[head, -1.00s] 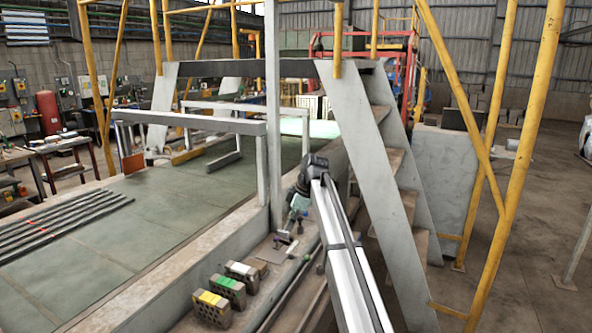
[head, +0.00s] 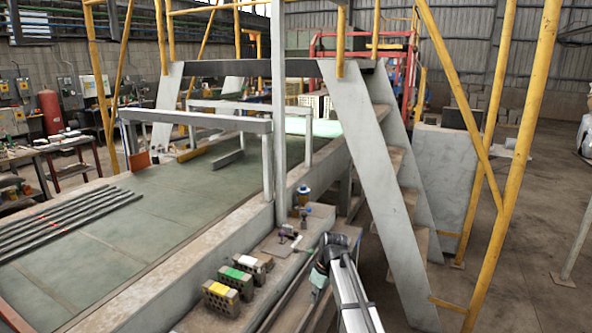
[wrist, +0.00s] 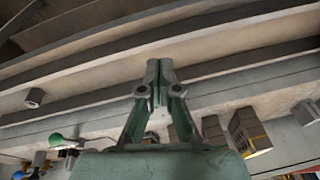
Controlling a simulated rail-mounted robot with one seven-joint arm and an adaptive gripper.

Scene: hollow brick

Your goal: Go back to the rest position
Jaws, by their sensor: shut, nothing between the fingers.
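My gripper (wrist: 160,68) is shut and empty, with its green-grey fingers together in the wrist view. It is over the long pale ledge and rails (wrist: 230,60). In the head view my arm reaches in from the bottom right, bent down at a dark joint, with a green part (head: 318,277) below it. The fingertips cannot be made out there. Three hollow bricks stand in a row on the ledge, left of my arm: one yellow-marked (head: 221,298), one green-marked (head: 236,280) and one white-marked (head: 253,266). Bricks also show in the wrist view (wrist: 249,130), right of my gripper.
Small parts (head: 289,232) and a blue-topped fitting (head: 303,196) stand on the ledge beyond the bricks. A grey post (head: 279,120) rises beside the ledge. Metal stairs (head: 372,150) with yellow rails stand to the right. Dark bars (head: 70,222) lie on the green conveyor bed at left.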

